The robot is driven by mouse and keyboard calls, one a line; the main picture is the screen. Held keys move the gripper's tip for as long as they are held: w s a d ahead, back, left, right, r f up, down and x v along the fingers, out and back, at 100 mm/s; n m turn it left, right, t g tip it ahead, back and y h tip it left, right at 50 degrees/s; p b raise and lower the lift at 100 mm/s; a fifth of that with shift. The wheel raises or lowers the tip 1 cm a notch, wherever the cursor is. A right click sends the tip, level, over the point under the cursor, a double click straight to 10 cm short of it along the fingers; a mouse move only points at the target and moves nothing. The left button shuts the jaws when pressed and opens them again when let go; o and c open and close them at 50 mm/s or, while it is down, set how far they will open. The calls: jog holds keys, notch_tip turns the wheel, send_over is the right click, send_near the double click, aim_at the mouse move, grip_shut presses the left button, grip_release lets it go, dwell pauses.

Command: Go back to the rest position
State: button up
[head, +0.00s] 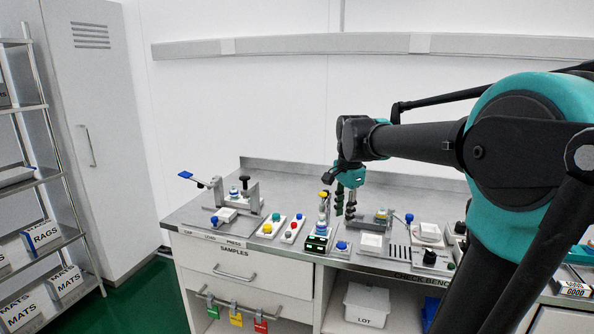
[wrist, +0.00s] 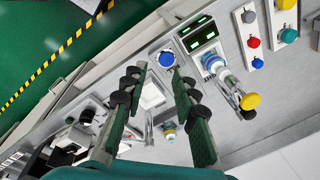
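My gripper (head: 345,212) hangs fingers down above the steel bench (head: 285,178) in the head view, near the bench's middle. In the wrist view my gripper (wrist: 162,75) shows its two dark green fingers with black pads spread apart. Nothing is held between them; the bench top and its fixtures show through the gap. My arm reaches in from the right side of the head view and hides part of the bench's right end.
A green-based device with a yellow knob (head: 323,194) stands just left of my gripper. A blue button (head: 342,246) and a white square tray (head: 371,243) are in front. A lever press (head: 240,195) stands at the left. A wall rail (head: 300,45) runs behind; a shelf rack (head: 40,140) stands left.

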jog(key=s+d+f+n+t, duration=0.1)
jog(key=s+d+f+n, duration=0.1)
jog(key=s+f+n, duration=0.4)
jog(key=s+d+f+n+t, duration=0.1)
jog(key=s+d+f+n, duration=0.2)
jog(key=s+f+n, duration=0.3)
jog(key=s+f, duration=0.5)
jog(key=f, duration=0.4)
jog(key=shift+d+f+n+t, duration=0.3)
jog(key=shift+f+t, duration=0.05)
jog(key=shift+t, duration=0.05)
